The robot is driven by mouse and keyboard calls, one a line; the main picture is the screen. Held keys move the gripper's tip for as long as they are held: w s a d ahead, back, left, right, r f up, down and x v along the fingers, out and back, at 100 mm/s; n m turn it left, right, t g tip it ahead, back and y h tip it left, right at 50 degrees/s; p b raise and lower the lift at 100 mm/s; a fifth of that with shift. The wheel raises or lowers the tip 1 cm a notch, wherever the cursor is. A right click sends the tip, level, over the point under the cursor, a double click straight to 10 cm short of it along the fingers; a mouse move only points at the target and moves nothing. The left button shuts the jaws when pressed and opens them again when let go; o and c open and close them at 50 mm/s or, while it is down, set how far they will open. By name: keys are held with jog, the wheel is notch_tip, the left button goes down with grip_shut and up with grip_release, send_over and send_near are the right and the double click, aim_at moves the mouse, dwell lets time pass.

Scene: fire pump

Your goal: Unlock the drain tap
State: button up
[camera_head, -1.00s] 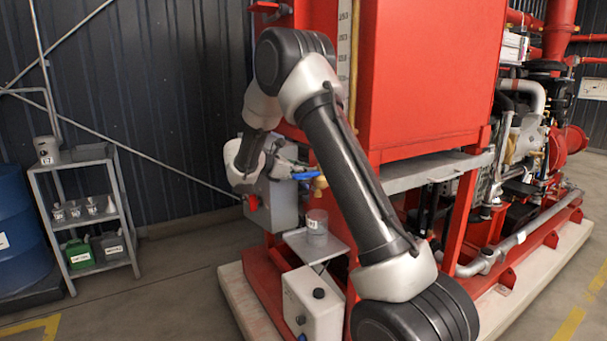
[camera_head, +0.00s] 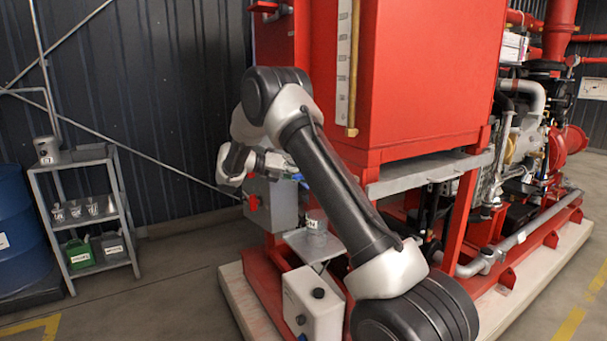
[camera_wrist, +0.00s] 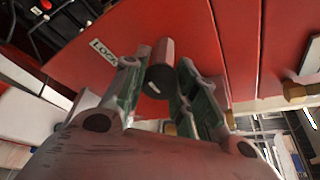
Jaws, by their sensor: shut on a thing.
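In the wrist view, my gripper (camera_wrist: 160,92) has its two green-padded fingers around a short dark cylinder (camera_wrist: 160,76), whose round end faces the camera. Beside the left finger is a white label (camera_wrist: 103,50) that reads LOCK, on a red surface. In the head view, my gripper (camera_head: 276,162) is beside the red tank frame, partly hidden behind my arm. A bit of blue (camera_head: 298,177), apparently the tap's lever, shows just under it. The rest of the tap is hidden by my arm.
A clear cup (camera_head: 317,222) stands on a small grey shelf (camera_head: 300,240) below the tap area. A grey box with a red knob (camera_head: 253,203) is near my gripper. A grey rack (camera_head: 85,210) and blue drum (camera_head: 18,235) stand left. Floor between is free.

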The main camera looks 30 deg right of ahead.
jog(key=shift+n+g, duration=0.5)
jog(key=shift+n, duration=0.3)
jog(key=shift+h, duration=0.3)
jog(key=o, duration=1.1)
jog(key=shift+c, duration=0.2)
jog(key=v, duration=1.2)
jog(key=shift+r, duration=0.1)
